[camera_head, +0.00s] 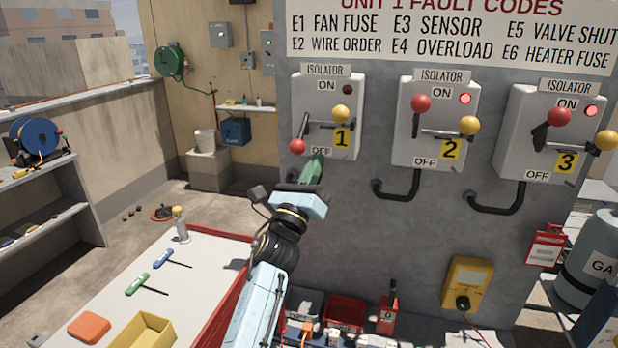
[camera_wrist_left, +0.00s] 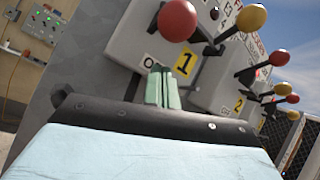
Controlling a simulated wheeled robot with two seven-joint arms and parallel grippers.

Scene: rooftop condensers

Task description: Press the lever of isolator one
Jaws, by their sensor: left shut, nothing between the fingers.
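Isolator one (camera_head: 348,141) is a white wall box marked 1. Its red-knobbed lever (camera_head: 297,146) points down beside the OFF label, and its lamp (camera_head: 347,89) is dark. A yellow knob (camera_head: 341,113) sits on a bar across the front. My left gripper (camera_head: 318,160) is shut and empty, its green fingertips at the box's lower edge, right of the red knob. In the left wrist view the fingertips (camera_wrist_left: 161,86) are below the red knob (camera_wrist_left: 178,20) and appear apart from it; the yellow knob (camera_wrist_left: 251,17) is farther right. My right gripper is not in view.
Isolator two (camera_head: 404,135) and isolator three (camera_head: 515,145) stand to the right, red knobs up and lamps lit. Bent black pipes (camera_head: 415,188) run below them. A workbench (camera_head: 205,262) with tools is lower left. A yellow device (camera_head: 467,283) is on the wall.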

